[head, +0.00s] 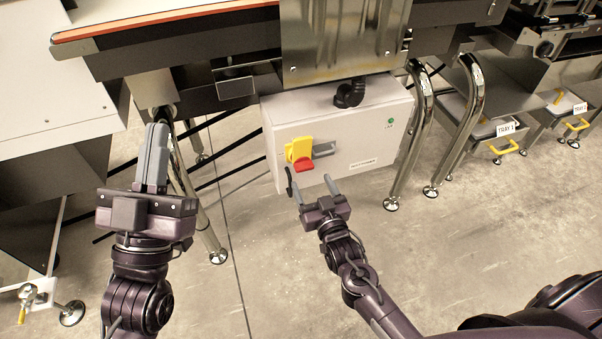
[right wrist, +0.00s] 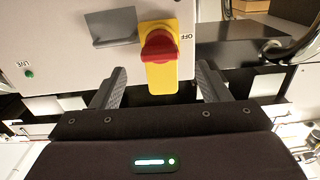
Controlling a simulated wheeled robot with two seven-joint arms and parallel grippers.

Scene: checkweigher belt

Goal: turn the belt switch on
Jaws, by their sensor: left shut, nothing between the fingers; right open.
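The belt switch (head: 301,153) is a red knob on a yellow plate, on the front of a light grey control box (head: 350,125) under the belt machine. In the right wrist view the red knob (right wrist: 158,46) sits on its yellow plate with an "OFF" label beside it. My right gripper (head: 312,188) is open and empty just in front of and below the switch; no contact shows. In the right wrist view its fingers (right wrist: 160,88) stand apart on either side of the yellow plate's end. My left gripper (head: 154,155) is shut and empty, left of the box.
A grey metal bracket (head: 324,150) sticks out beside the switch. A green "LIVE" lamp (head: 390,121) is on the box. Chrome legs (head: 420,130) stand at the right. Trays with yellow handles (head: 505,147) are at the far right. The floor (head: 460,240) in front is clear.

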